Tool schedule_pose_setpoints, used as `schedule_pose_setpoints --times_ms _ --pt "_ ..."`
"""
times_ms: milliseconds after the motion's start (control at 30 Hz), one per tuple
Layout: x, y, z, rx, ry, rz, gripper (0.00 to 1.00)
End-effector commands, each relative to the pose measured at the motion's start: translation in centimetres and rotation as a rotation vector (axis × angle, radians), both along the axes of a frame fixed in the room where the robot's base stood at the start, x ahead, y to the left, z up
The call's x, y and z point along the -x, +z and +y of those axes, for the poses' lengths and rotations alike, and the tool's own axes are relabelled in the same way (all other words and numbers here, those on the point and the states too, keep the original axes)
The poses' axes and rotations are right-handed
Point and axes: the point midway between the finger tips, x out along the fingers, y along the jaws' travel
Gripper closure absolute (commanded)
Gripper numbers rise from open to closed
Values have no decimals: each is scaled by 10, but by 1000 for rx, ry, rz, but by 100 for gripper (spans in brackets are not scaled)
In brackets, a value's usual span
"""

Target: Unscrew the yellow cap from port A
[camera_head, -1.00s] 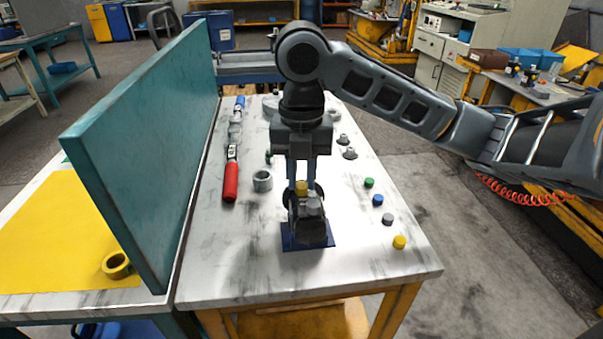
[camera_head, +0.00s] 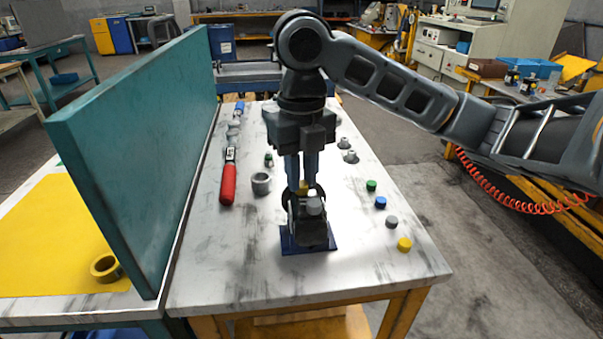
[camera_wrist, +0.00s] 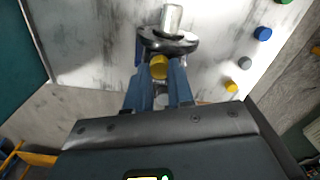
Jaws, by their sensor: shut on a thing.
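The hydraulic motor (camera_head: 312,228) is a dark grey body on a blue base plate (camera_head: 289,243) near the front of the table. A yellow cap (camera_head: 305,187) sits at its top. My gripper (camera_head: 303,182) points down from above and is shut on this cap. In the wrist view the yellow cap (camera_wrist: 158,68) shows between the two blue fingertips (camera_wrist: 160,76), close to the motor's dark round flange (camera_wrist: 168,42) and silver shaft (camera_wrist: 172,18). The fingers hide part of the cap, and I cannot read any port label.
Loose green (camera_head: 371,185), blue (camera_head: 380,202), grey (camera_head: 391,221) and yellow (camera_head: 404,244) caps stand along the right side of the table. A red-handled tool (camera_head: 228,184) and a grey ring (camera_head: 261,183) lie left. A teal panel (camera_head: 140,150) bounds the left edge.

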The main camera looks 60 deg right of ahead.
Motion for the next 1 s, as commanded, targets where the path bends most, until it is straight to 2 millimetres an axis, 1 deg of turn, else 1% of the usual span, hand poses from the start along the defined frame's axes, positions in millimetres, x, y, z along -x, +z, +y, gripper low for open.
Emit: schedule_pose_setpoints --times_ms 167,500,633,833,867,967,1000 --pt "0 -2 0 1 57 -1 100" --pt "0 -1 0 0 360 -1 100" --pt "0 0 0 0 400 -1 100" --pt "0 1 0 -1 400 -1 100" --pt "0 1 0 -1 400 -1 75" --pt "0 1 0 -1 399 -1 65" --pt "0 1 0 -1 399 -1 64"
